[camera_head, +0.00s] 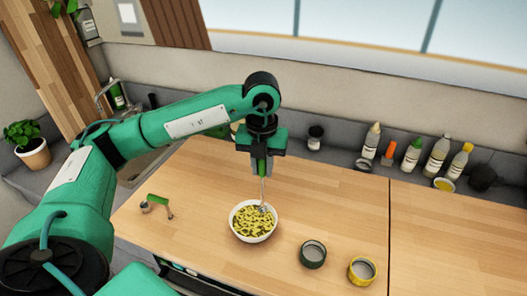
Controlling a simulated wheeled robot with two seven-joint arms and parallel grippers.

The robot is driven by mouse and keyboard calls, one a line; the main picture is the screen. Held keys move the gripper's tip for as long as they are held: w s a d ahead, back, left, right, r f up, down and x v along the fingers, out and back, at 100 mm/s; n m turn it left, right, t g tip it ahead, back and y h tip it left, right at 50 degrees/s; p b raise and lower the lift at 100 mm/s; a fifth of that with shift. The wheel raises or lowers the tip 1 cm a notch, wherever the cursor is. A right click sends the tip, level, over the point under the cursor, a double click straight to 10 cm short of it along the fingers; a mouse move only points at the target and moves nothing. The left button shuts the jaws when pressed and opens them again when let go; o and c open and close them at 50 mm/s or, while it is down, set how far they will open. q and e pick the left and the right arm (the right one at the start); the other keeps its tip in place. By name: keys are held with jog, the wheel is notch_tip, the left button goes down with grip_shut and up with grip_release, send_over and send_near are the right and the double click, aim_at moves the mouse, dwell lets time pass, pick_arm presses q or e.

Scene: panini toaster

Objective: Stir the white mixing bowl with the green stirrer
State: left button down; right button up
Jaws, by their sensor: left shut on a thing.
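The white mixing bowl (236,231) stands on the wooden counter and holds a yellow-green food with dark bits. My left gripper (262,157) is above the bowl, pointing down, shut on the green stirrer (262,168). The stirrer hangs about upright. Its metal shaft reaches down to the bowl, and its lower end is at the food near the bowl's far right side. How deep it sits in the food is hard to tell. My right gripper is not in view.
A green-handled utensil (157,201) lies left of the bowl. A dark green round container (312,254) and a yellow one (362,271) stand to the right. The counter's right part (450,230) is clear.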

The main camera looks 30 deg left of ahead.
pick_arm(q)
jog(key=shift+d, duration=0.1)
dwell(0.3)
jog(key=shift+f+b, duration=0.15)
jog(key=shift+b, duration=0.2)
jog(key=b, duration=0.7)
send_over(262, 207)
jog(key=f, duration=0.7)
jog(key=shift+w+f, duration=0.2)
jog(key=shift+f, duration=0.15)
jog(key=shift+w+a, duration=1.05)
jog(key=shift+a, duration=0.15)
